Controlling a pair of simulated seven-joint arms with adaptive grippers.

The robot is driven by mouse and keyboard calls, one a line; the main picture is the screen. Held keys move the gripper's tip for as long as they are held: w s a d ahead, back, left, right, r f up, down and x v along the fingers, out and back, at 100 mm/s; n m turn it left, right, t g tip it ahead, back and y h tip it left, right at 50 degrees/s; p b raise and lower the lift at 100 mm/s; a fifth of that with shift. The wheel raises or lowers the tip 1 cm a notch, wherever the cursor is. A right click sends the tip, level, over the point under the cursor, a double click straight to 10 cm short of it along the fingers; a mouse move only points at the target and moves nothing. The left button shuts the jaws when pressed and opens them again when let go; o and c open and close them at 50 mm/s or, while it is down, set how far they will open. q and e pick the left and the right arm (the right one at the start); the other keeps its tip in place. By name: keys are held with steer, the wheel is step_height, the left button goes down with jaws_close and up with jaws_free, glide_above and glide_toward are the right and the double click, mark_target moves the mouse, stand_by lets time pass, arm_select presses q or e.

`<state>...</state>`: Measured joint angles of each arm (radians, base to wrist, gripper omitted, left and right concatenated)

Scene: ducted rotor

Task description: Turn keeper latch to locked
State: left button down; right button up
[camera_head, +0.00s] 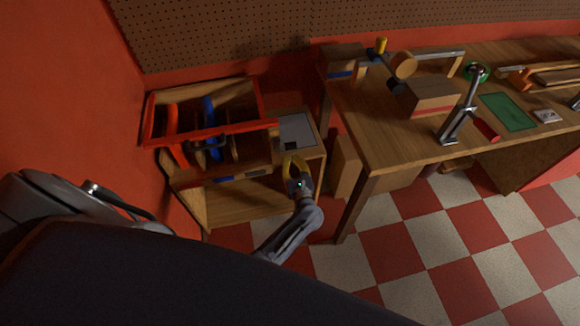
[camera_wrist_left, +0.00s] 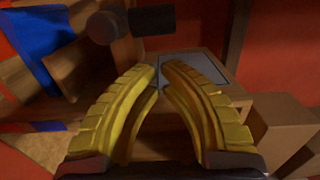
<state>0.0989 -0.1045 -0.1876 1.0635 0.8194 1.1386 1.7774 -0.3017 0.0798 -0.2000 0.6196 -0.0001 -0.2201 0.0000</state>
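My left gripper (camera_head: 296,160) has yellow ribbed fingers and reaches to the right end of the wooden cabinet. In the head view a small black piece (camera_head: 291,146) lies just beyond the gripper, at the grey plate (camera_head: 298,128). My right gripper is not in view.
The cabinet's red frame (camera_head: 215,133) holds red and blue curved parts, with a dark handle (camera_head: 208,142) at its front. A workbench (camera_head: 400,150) stands to the right, bearing a lever clamp (camera_head: 461,118) and a green mat (camera_head: 508,111). Checkered floor is clear in front.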

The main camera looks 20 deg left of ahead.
arm_select(q)
steer(key=shift+w+a+r, duration=0.1)
steer(key=shift+w+r, duration=0.05)
steer(key=shift+r, duration=0.7)
